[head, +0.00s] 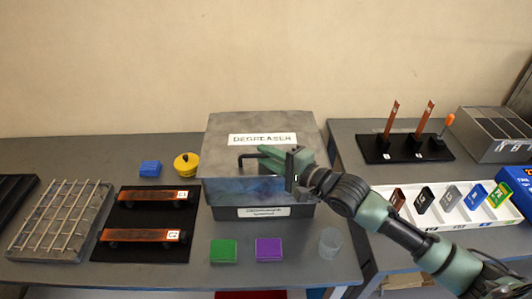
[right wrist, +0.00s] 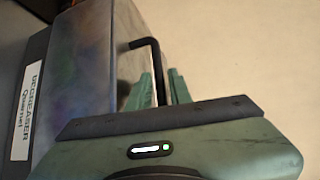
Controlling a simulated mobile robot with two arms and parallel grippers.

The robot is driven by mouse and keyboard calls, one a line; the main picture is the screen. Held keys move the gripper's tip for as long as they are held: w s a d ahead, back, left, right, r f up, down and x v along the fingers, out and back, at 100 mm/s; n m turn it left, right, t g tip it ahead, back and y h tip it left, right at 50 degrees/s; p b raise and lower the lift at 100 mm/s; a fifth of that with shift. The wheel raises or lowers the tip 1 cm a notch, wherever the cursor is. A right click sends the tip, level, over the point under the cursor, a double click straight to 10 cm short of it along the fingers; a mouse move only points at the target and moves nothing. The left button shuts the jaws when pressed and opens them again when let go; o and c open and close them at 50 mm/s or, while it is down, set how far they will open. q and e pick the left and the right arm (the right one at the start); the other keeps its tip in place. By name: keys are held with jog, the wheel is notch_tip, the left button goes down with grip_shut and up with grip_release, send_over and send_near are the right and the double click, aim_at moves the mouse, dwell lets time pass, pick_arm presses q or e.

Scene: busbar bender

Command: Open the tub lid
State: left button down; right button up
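The degreaser tub (head: 225,213) is a dark box on the table with a white label on its front. Its grey metal lid (head: 305,130), marked DEGREASER, lies over the top, with a shiny front skirt. A black bent handle (head: 247,157) stands out from the lid; it also shows in the right wrist view (right wrist: 155,60). My right gripper (head: 268,154) is at the lid's front. In the right wrist view its green fingers (right wrist: 160,90) are apart, with the handle's rod between them and gaps seeming to show. My left gripper is not in view.
Green (head: 223,250) and purple (head: 269,249) blocks and a clear cup (head: 330,243) stand before the tub. A yellow pot (head: 186,165), a blue block (head: 150,168) and copper bars on black stands (head: 140,252) are left.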

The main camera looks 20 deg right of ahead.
jog(key=shift+w, duration=0.1)
jog(key=shift+a, duration=0.1)
grip_shut()
jog(key=shift+f, duration=0.15)
dwell(1.2)
